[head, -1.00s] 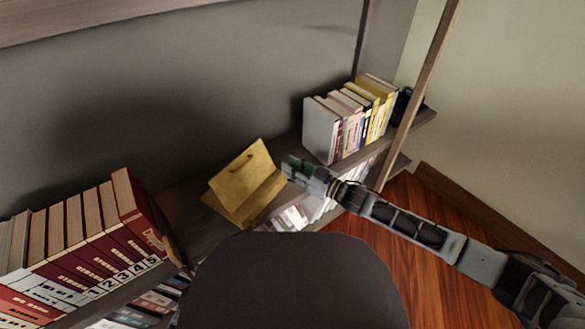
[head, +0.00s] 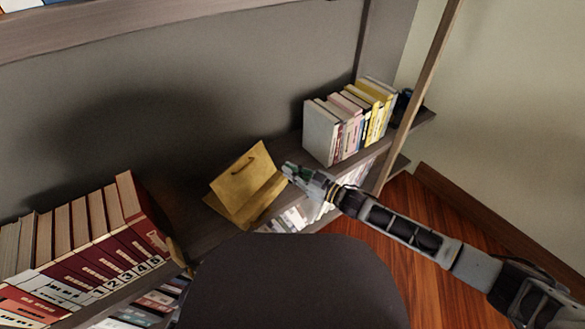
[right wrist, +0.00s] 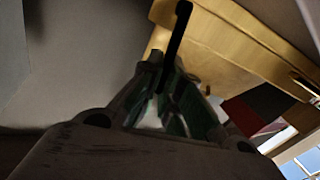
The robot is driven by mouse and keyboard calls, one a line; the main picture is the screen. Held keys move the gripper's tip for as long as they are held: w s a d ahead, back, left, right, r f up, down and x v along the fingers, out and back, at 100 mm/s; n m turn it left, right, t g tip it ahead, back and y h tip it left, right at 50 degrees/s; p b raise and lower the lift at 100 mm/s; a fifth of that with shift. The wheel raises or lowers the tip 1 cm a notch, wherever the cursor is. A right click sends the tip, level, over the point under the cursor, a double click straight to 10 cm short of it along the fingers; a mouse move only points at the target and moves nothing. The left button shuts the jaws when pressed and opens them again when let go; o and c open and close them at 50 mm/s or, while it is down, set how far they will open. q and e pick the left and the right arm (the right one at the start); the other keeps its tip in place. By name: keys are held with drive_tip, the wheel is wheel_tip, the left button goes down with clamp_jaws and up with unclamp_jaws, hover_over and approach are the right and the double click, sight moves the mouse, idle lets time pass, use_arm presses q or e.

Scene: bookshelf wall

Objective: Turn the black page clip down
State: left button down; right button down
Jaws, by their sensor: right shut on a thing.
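A tan wooden book stand (head: 232,190) sits on the shelf, its back panel leaning and a dark slot near its top edge. In the right wrist view the stand (right wrist: 235,45) fills the upper right. The black page clip (right wrist: 178,35) is a thin dark bar rising from between the fingers, in front of the stand's edge. My right gripper (head: 288,170) is at the stand's right side; in the wrist view its green-padded fingers (right wrist: 165,90) are shut on the clip. The clip is too small to make out in the head view. My left gripper is not in view.
Red numbered volumes (head: 105,245) stand to the left of the stand. Light and yellow books (head: 345,125) stand to the right, close behind my right gripper. A slanting wooden post (head: 420,95) rises at the right. More books (head: 290,220) lie on a lower shelf.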

drive_tip(key=shift+s+a+f+n+p, duration=0.1)
drive_tip(key=shift+s+a+n+p, duration=0.15)
drive_tip(key=shift+n+p, duration=0.3)
drive_tip(key=shift+s+a+n+p, duration=0.1)
drive_tip(key=shift+s+n+p, duration=0.2)
drive_tip(key=shift+n+p, duration=0.2)
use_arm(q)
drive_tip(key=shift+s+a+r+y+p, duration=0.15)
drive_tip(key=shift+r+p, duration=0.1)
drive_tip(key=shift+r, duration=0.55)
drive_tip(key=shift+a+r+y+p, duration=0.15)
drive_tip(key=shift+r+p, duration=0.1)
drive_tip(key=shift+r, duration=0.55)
use_arm(e)
drive_tip(key=shift+s+a+f+n, duration=0.25)
drive_tip(key=shift+s+f+n, duration=0.15)
drive_tip(key=shift+n, duration=0.55)
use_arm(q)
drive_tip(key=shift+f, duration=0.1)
use_arm(e)
drive_tip(key=c, duration=1.6)
unclamp_jaws()
drive_tip(key=shift+r, duration=0.1)
drive_tip(key=v, duration=1.2)
